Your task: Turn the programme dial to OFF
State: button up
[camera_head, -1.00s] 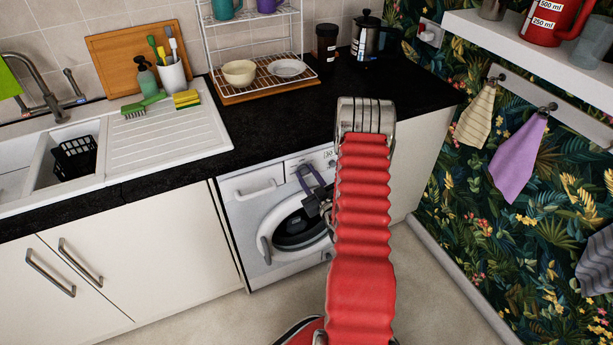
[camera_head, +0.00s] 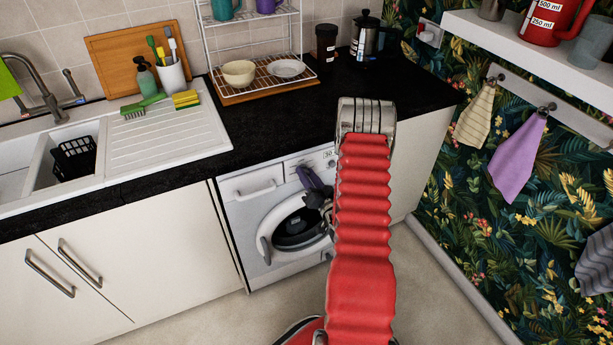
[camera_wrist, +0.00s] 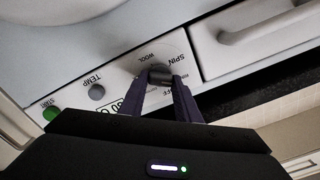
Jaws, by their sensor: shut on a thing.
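The washing machine (camera_head: 252,217) stands under the black worktop, and its front panel (camera_wrist: 120,50) fills the upper part of the wrist view. The programme dial (camera_wrist: 160,74) is a dark knob with SPIN and WOOL printed around it; other labels are partly covered. My gripper (camera_wrist: 161,82) is shut on the dial, one purple finger on each side. In the head view my gripper (camera_head: 309,178) is at the machine's upper panel, partly behind my red arm, and the dial is hidden there. Where the dial points is unclear.
A grey TEMP knob (camera_wrist: 97,92) and a green START button (camera_wrist: 51,113) sit on the panel beside the dial. The detergent drawer handle (camera_wrist: 262,24) is on the dial's other side. The round door (camera_head: 290,228) is below the panel.

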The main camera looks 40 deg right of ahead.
jog(key=m, duration=1.1)
jog(key=shift+d+f, duration=0.1)
jog(key=shift+f, duration=0.2)
jog(key=o, duration=1)
jog(key=shift+o, duration=0.2)
jog(key=v, duration=1.4)
jog(key=shift+w, duration=0.1)
